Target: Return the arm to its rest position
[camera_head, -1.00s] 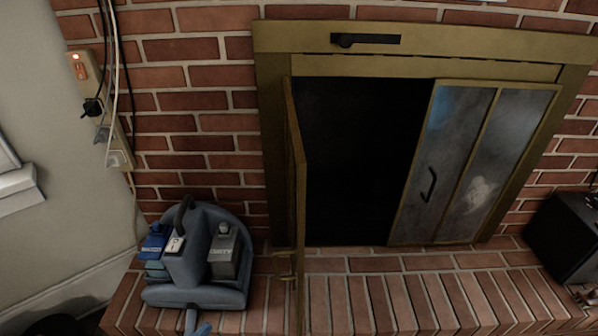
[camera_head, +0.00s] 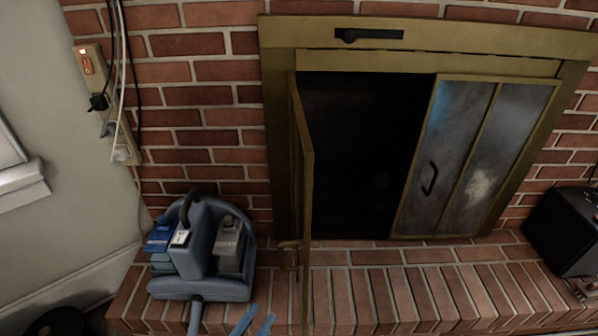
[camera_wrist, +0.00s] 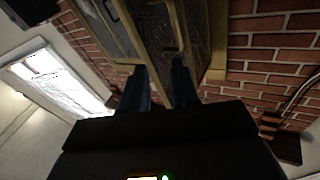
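My gripper (camera_head: 255,321) shows at the bottom edge of the head view as two blue fingertips, with a gap between them. In the wrist view my gripper (camera_wrist: 161,78) has its two dark fingers apart with nothing held between them. The rest of my arm is out of the head view. The fireplace (camera_head: 410,32) has its left door (camera_head: 305,170) swung open towards me and its right glass door (camera_head: 447,150) closed.
A blue carpet cleaner (camera_head: 200,290) stands on the brick hearth (camera_head: 400,290), left of the open door. A black box (camera_head: 565,230) sits at the hearth's right end. A bright window (camera_wrist: 60,80) shows in the wrist view.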

